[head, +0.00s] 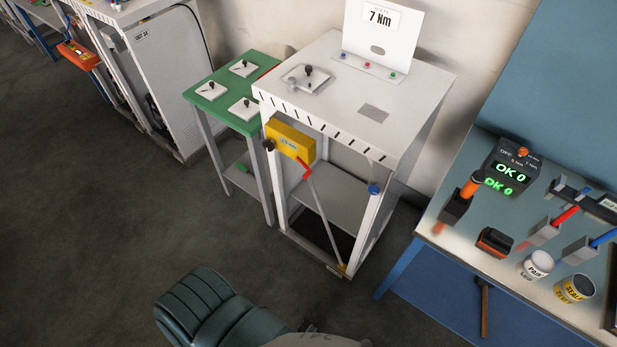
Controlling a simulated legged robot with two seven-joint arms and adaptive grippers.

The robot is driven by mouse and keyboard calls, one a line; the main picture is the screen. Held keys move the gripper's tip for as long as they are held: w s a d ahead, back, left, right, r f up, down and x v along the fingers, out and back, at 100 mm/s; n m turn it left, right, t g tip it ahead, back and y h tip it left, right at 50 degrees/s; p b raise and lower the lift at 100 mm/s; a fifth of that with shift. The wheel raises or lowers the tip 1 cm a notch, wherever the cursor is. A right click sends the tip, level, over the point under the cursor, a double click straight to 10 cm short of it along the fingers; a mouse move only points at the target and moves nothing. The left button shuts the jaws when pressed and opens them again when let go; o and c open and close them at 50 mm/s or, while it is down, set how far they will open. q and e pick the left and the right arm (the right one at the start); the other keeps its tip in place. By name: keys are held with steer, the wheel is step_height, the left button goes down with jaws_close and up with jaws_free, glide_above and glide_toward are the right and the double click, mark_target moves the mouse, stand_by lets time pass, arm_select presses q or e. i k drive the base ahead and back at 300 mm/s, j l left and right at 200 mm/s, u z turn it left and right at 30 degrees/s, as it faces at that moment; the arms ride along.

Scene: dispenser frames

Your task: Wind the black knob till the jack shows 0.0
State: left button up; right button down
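The black knob (268,145) sits at the left end of a yellow box (291,141) fixed to the upper front of a white frame (385,65). The yellow box, which looks like the jack, has a small pale display (288,142) whose figures are too small to read. A red piece (305,169) and a thin slanting rod (323,215) run from below the box down to the frame's base. Neither of my grippers is in view, and nothing touches the knob.
A green table (222,104) with small plates stands left of the frame. A bench (455,255) at right holds a driver, a box reading "OK 0" (508,170) and cans. A sign reads "7 Nm" (381,20).

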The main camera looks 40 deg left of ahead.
mark_target(268, 145)
steer(key=k+j+u, duration=0.15)
steer(key=u, duration=1.3)
